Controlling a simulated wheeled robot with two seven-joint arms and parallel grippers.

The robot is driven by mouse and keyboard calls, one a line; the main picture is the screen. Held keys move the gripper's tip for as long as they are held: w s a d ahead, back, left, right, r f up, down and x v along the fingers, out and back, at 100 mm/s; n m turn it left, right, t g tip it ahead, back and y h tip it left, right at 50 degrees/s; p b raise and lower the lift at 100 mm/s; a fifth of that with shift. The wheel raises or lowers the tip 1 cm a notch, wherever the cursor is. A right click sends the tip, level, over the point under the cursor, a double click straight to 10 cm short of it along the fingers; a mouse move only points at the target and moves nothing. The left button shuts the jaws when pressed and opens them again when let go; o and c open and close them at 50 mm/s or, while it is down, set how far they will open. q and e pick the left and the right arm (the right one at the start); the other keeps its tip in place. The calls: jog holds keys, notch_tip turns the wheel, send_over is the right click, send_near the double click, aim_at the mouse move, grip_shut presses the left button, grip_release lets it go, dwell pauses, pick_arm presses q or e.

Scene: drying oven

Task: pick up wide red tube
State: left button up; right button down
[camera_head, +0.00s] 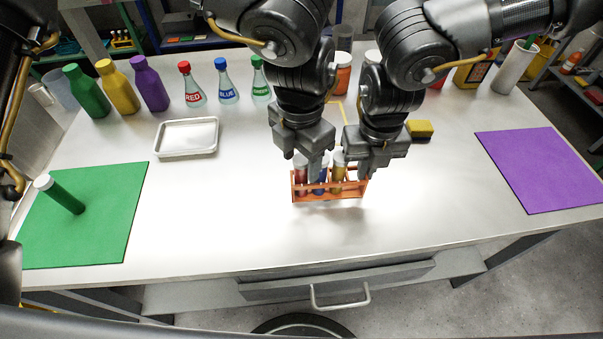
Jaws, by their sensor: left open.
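An orange rack (330,195) stands on the white table and holds several tubes upright. A red tube (301,178) with a pale cap is at the rack's left end. A blue tube (321,184) is beside it, then a yellow tube (338,172). My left gripper (312,165) is open and points down over the rack's left part, close to the red and blue tubes; whether it touches them cannot be told. My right gripper (368,165) points down at the rack's right end, its fingers partly hidden.
A white tray (187,138) lies left of the rack. Labelled flasks (192,92) and coloured bottles (150,85) stand at the back left. A yellow sponge (420,129) and a purple mat (545,170) are to the right. The table in front of the rack is clear.

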pick_arm(q)
jog(key=shift+f, duration=0.35)
jog(key=shift+c, duration=0.3)
jog(key=c, duration=1)
jog(key=shift+o, duration=0.2)
jog(key=shift+r, duration=0.1)
notch_tip(320, 180, up, 18)
pick_arm(e)
jog(key=c, duration=1.5)
grip_release()
jog(key=shift+c, duration=0.2)
